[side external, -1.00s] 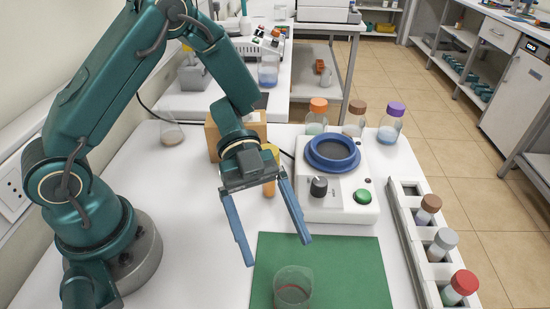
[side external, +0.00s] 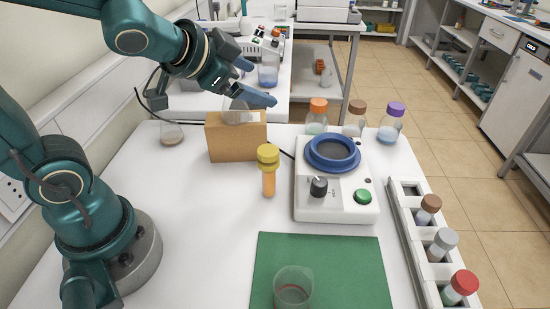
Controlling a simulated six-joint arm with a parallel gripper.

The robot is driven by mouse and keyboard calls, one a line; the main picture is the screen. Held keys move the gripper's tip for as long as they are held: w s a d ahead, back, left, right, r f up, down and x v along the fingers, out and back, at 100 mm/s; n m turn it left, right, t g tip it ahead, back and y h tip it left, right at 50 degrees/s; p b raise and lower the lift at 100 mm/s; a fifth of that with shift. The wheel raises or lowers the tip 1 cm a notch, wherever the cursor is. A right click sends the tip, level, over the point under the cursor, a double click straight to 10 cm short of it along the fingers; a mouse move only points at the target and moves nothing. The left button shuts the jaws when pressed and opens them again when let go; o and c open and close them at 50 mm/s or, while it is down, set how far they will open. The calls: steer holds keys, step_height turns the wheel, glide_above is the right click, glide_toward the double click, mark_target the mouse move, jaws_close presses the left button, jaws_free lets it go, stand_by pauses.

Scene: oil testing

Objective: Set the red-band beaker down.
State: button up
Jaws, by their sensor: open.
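The red-band beaker (side external: 293,288) is clear glass with a thin red band and stands upright on the green mat (side external: 350,260) at the front of the table. My gripper (side external: 262,84) is open, with its blue fingers apart and nothing seen between them. It is high at the upper left, above and behind the brown box, far from the beaker. No part of the beaker is covered by my arm.
A yellow-capped orange tube (side external: 268,178) stands beside the brown box (side external: 235,143), which has a clear glass item on top. A white device with a blue ring (side external: 332,152) stands behind the mat. A rack (side external: 410,225) of capped bottles lines the right edge.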

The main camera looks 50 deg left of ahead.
steer(key=s+d+f+n+g+h, duration=0.1)
steer(key=s+d+n+g, duration=0.1)
steer(key=s, duration=0.5)
steer(key=s+d+f+n+g, duration=0.2)
steer(key=s+g, duration=0.1)
steer(key=s, duration=0.4)
steer(key=shift+f+h, duration=0.3)
steer(key=shift+h, duration=0.1)
